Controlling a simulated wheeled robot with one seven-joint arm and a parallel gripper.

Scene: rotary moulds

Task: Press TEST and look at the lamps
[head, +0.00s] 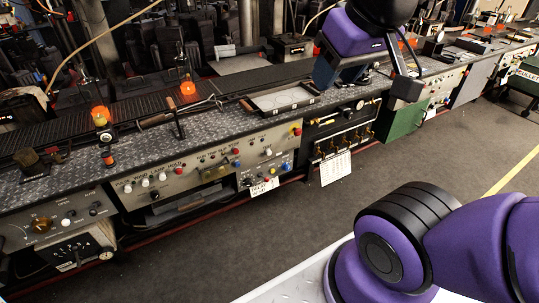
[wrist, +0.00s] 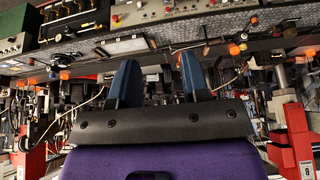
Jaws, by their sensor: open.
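The long console has a front panel (head: 200,172) with white, red, blue and yellow buttons and knobs. Its lettering is too small for me to tell which button is TEST. Two orange lamps stand on the console top, one at the middle (head: 187,89) and one further left (head: 100,116); both look bright orange. My gripper (head: 365,84) is above the console, right of that panel, apart from the buttons. In the wrist view, the two blue fingers of my gripper (wrist: 161,82) are spread with nothing between them.
A shallow framed tray (head: 282,99) lies on the console top left of my gripper. A long-handled tool (head: 180,114) lies beside the middle lamp. Paper sheets, one white (head: 336,168), hang from the front. The grey floor (head: 300,225) before the console is clear.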

